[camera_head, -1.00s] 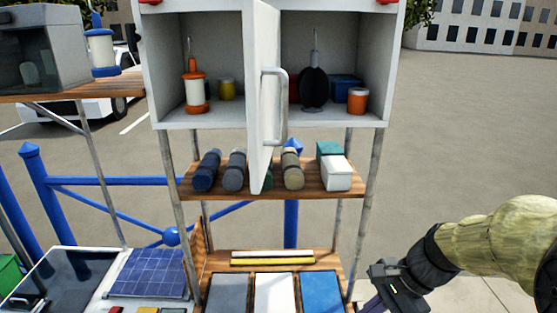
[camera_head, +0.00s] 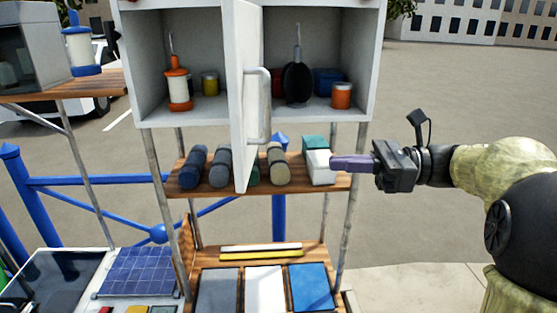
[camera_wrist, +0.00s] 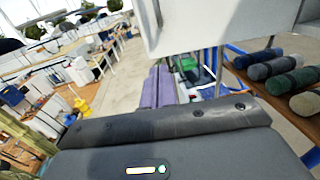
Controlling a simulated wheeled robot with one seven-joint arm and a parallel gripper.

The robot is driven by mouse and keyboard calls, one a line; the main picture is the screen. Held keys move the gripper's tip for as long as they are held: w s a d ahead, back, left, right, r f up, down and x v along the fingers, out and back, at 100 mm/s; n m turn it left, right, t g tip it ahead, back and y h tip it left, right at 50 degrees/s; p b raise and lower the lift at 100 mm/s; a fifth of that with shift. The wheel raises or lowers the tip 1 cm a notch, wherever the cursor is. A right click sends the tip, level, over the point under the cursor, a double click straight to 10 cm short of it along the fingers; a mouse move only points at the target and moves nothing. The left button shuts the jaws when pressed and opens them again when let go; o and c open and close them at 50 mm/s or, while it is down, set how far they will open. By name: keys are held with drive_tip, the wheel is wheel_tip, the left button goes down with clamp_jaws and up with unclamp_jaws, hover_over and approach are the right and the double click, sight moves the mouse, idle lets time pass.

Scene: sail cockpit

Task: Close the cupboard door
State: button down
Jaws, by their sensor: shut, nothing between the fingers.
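The white cupboard (camera_head: 150,75) stands on thin metal legs in the head view. Its door (camera_head: 247,95) is swung open and points toward me, nearly edge-on in the middle of the cupboard front. A long light handle (camera_head: 260,105) is on the door's right face. My gripper (camera_head: 334,164) is at the right, below the cupboard's right bottom corner, level with the shelf underneath. It points left, with its purple fingers together and empty. It is well right of the door and handle.
Below the cupboard, a wooden shelf (camera_head: 225,192) holds several rolls and a white box (camera_head: 319,168), close to my fingertips in the head view. Bottles and jars, such as an orange jar (camera_head: 342,95), stand inside the cupboard. Open pavement (camera_head: 460,110) lies to the right.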

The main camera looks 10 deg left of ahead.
sight(248, 161)
drive_tip(key=a+p, duration=0.2)
drive_tip(key=a, duration=0.2)
drive_tip(key=s+a+p, duration=0.1)
drive_tip(key=a+p, duration=0.1)
drive_tip(key=a, duration=0.3)
drive_tip(key=a+p, duration=0.2)
drive_tip(key=a, duration=0.2)
drive_tip(key=shift+s+a+r, duration=0.1)
drive_tip(key=shift+s+a, duration=0.05)
drive_tip(key=shift+s, duration=0.1)
drive_tip(key=shift+a, duration=0.35)
drive_tip(key=shift+w+a+t, duration=0.1)
drive_tip(key=shift+t, duration=0.2)
